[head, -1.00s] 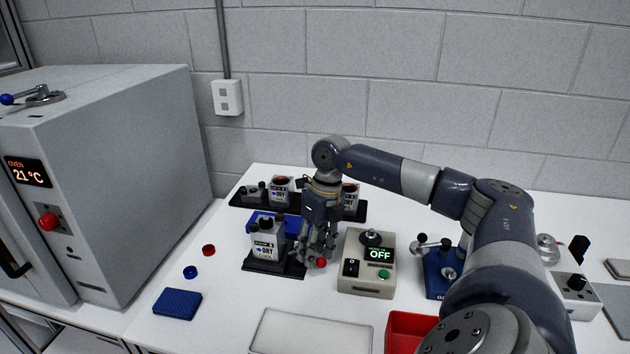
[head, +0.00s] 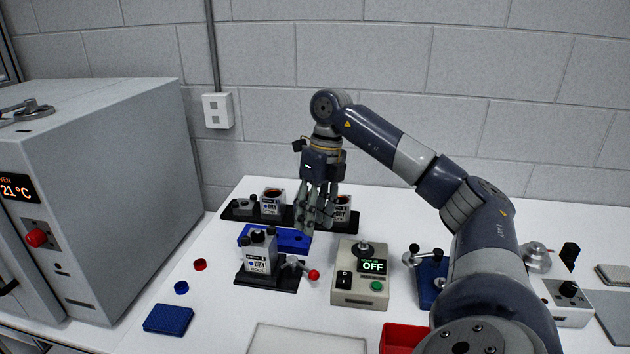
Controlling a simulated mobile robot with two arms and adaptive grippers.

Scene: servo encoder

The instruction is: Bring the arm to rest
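My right gripper (head: 316,217) hangs above the table with its fingers pointing down, over the area between the blue tray and the rear black rack. Nothing shows in its fingers, but their gap is too small to read. My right arm (head: 450,190) comes in from the lower right and bends down at the wrist. A white bottle unit marked DRY (head: 260,252) stands on a black base in front of the gripper. Its lever with a red knob (head: 313,274) is clear of the gripper. My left gripper is out of view.
A controller (head: 360,285) reading OFF stands right of the bottle unit. A rear black rack (head: 236,213) holds DRY containers. A blue tray (head: 296,241) lies before it. The oven (head: 110,190) is at left. A red bin (head: 403,335) and blue clamp (head: 427,292) sit near my arm.

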